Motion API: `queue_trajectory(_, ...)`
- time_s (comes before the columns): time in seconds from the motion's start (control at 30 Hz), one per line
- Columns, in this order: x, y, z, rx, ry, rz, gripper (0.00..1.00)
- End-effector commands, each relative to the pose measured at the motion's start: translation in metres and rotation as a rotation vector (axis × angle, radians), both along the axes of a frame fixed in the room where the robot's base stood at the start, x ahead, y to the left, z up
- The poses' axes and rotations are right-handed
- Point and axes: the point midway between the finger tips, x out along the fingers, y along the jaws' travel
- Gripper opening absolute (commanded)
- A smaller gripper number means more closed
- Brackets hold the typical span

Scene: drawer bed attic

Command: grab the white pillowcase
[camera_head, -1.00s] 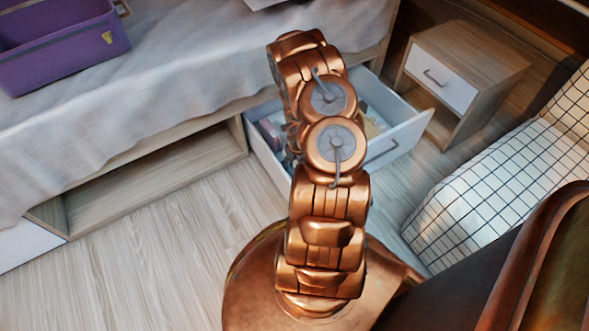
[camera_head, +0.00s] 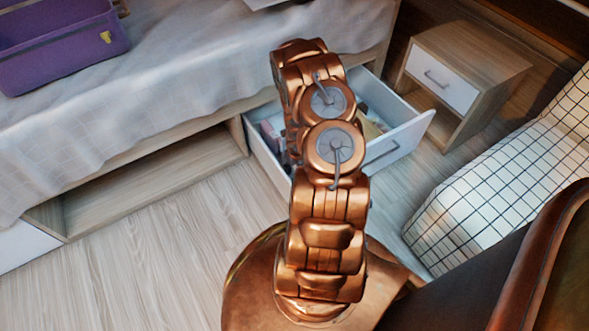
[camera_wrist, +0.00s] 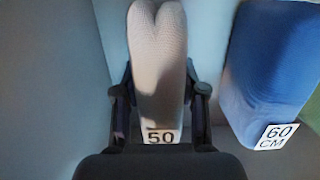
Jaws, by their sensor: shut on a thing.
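The white pillowcase (camera_wrist: 158,60) is a folded, pale textured bundle in the wrist view, with a tag reading "50" at its near end. My gripper (camera_wrist: 158,95) is shut on it, with one dark finger against each long side. In the head view my arm hides the gripper and the pillowcase. The open drawer (camera_head: 405,135) under the bed is partly covered by my arm.
A blue folded cloth (camera_wrist: 268,70) with a "60 CM" tag lies to the right inside the drawer. The bed (camera_head: 190,70) carries a purple bin (camera_head: 65,50). A nightstand (camera_head: 485,50) and a checked cushion (camera_head: 500,185) stand on the right. Floor (camera_head: 150,250) at left is clear.

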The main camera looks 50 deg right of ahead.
Motion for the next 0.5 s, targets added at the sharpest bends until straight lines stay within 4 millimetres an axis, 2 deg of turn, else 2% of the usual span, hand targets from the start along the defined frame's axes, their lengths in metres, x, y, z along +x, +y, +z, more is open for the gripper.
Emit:
queue_trajectory(0.1,0.0,0.0,0.0,0.0,0.0,0.0,0.03)
queue_trajectory(0.33,0.0,0.0,0.002,0.0,0.0,0.0,0.03)
queue_trajectory(0.5,0.0,0.0,0.021,0.0,0.0,0.001,0.03)
